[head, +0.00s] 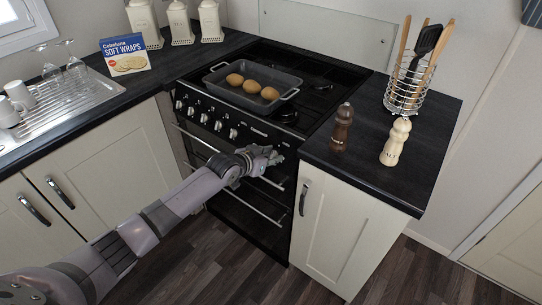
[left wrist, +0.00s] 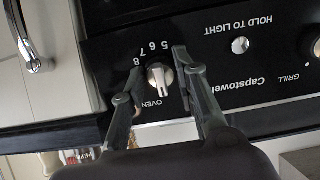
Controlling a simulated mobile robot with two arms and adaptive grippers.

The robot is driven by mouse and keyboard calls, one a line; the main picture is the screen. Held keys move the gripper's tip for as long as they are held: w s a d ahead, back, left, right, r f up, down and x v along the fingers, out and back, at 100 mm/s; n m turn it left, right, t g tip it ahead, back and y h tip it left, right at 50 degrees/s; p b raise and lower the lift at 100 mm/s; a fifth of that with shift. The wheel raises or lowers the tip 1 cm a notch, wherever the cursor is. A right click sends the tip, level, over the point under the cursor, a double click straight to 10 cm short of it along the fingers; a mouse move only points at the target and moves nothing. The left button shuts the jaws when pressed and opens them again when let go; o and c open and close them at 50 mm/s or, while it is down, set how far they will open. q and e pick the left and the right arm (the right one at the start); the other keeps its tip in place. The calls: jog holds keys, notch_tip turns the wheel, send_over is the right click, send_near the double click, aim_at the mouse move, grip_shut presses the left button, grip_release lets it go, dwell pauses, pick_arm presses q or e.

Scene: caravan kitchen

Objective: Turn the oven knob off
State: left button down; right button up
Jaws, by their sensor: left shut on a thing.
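The oven knob (left wrist: 159,80) is a pale round knob on the black control panel in the left wrist view, which shows the panel upside down. Its raised grip stands nearly upright in the picture, above the word OVEN, with the numbers 5 to 8 around it. My left gripper (left wrist: 160,72) has one finger on each side of the knob and is shut on it. In the head view my left gripper (head: 264,157) is at the right end of the oven's front panel and hides the knob. My right gripper is not in view.
A black tray (head: 222,70) with several brown round items sits on the hob. More knobs (head: 205,118) line the panel to the left. Two mills (head: 341,127) and a wire utensil holder (head: 391,101) stand on the right counter. The floor in front is clear.

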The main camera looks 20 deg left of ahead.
pick_arm(q)
jog(key=shift+s+f, duration=0.1)
jog(key=shift+f, duration=0.05)
dwell(0.4)
jog(key=c, duration=1.3)
grip_release()
jog(key=v, duration=1.2)
